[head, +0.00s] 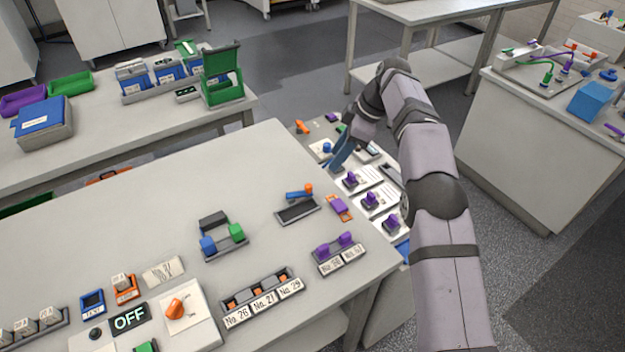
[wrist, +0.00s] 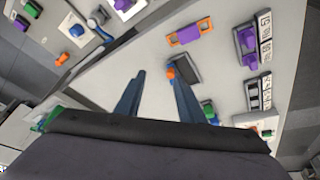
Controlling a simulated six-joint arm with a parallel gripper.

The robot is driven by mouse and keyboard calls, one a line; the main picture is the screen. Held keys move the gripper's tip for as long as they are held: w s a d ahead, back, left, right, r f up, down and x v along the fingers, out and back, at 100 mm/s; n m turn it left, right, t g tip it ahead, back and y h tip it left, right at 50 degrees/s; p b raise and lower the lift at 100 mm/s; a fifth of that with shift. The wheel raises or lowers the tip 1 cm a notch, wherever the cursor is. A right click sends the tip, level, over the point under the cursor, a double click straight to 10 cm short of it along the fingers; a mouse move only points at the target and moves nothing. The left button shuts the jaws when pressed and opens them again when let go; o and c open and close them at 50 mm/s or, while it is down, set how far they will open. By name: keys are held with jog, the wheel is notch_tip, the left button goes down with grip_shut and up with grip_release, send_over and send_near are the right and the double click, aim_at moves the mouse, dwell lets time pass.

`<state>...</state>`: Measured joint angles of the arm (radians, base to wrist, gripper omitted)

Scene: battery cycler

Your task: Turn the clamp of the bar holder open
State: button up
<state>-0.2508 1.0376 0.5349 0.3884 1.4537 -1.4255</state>
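A dark grey holder (head: 297,211) with a blue lever (head: 298,194) lying across it, ending in an orange knob (head: 309,187), sits near the bench's far right edge; it looks like the bar holder and its clamp, though no label shows. In the wrist view the holder's dark plate (wrist: 186,67) and the orange knob (wrist: 170,73) lie just beyond the right fingertip; the lever is mostly hidden there. My gripper (head: 336,164) is beyond and to the right of the holder, above the far panel. In the wrist view my gripper (wrist: 155,75) has its fingers apart, with nothing between them.
An orange and purple piece (head: 339,207) stands close to the right of the holder. A purple-knobbed rack (head: 338,254) and a frame with blue and green blocks (head: 222,240) are nearer. Purple-knobbed white panels (head: 371,201) lie under my arm. Bare bench lies left of the holder.

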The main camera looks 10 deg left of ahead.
jog(key=s+d+m+g+y+b, duration=0.1)
jog(key=s+d+m, duration=0.1)
jog(key=s+d, duration=0.15)
jog(key=s+a+f+m+t+y, duration=0.1)
jog(key=s+a+f+m+y, duration=0.1)
jog(key=m, duration=0.6)
jog(key=s+a+f+m+y, duration=0.2)
jog(key=m+y, duration=0.1)
jog(key=m, duration=0.5)
jog(key=s+a+f+m+t+y, duration=0.1)
jog(key=a+f+m+y, duration=0.1)
jog(key=m, duration=0.6)
jog(key=shift+s+f+t+y, duration=0.1)
jog(key=shift+s+t+y, duration=0.2)
jog(key=shift+s+y, duration=0.1)
jog(key=w+m+t, duration=0.1)
jog(key=m, duration=0.2)
jog(key=w+m+t, duration=0.1)
jog(key=m, duration=0.2)
jog(key=w+d+f+m+t, duration=0.1)
jog(key=m, duration=0.2)
jog(key=shift+m, duration=0.4)
jog(key=shift+w+d+f+m+h, duration=0.1)
jog(key=shift+w+m+h, duration=0.1)
jog(key=shift+m, duration=0.35)
jog(key=shift+w+d+f+m+h, duration=0.1)
jog(key=shift+w+m+h, duration=0.1)
jog(key=shift+m, duration=0.35)
jog(key=m, duration=0.3)
jog(key=shift+f, duration=0.15)
